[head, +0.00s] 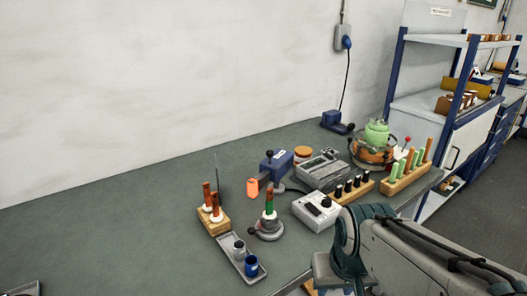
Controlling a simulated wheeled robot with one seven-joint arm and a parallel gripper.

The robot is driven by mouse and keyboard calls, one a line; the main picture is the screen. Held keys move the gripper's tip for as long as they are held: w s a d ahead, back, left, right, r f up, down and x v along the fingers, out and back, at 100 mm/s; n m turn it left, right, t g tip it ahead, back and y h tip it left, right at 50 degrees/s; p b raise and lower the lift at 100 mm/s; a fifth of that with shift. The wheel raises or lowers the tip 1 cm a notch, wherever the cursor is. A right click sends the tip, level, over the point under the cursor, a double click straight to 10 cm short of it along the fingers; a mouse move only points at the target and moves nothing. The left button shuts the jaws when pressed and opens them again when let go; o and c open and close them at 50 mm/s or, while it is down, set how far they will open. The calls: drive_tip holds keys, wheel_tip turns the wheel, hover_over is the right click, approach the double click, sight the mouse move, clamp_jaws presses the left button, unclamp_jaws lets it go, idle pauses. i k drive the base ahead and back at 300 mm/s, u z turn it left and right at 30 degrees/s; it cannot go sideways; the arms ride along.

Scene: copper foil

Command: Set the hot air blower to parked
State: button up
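A blue box-shaped unit (276,163) with a black knob on top stands in the middle of the bench group. An orange-red piece (252,187) shows at its left. This may be the hot air blower, but I cannot tell for sure, nor read its setting. A second blue device (337,123) sits by the wall, below a socket with a cable. My arm enters at the lower right and bends downward at the bench's front. My gripper's fingers are not visible.
A wooden block with copper rods (212,219), a grey tray with small cups (238,256), a rod stand (268,228), a white box with a black knob (317,211), a grey instrument (322,170) and a green pot (376,135) crowd the bench. The bench's left is mostly clear.

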sight(278, 163)
drive_tip(key=k, duration=1.2)
drive_tip(key=z, duration=0.55)
drive_tip(key=i, duration=0.7)
drive_tip(key=z, duration=0.55)
drive_tip(key=i, duration=0.75)
drive_tip(key=u, duration=0.9)
drive_tip(key=i, duration=0.6)
drive_tip(key=u, duration=0.75)
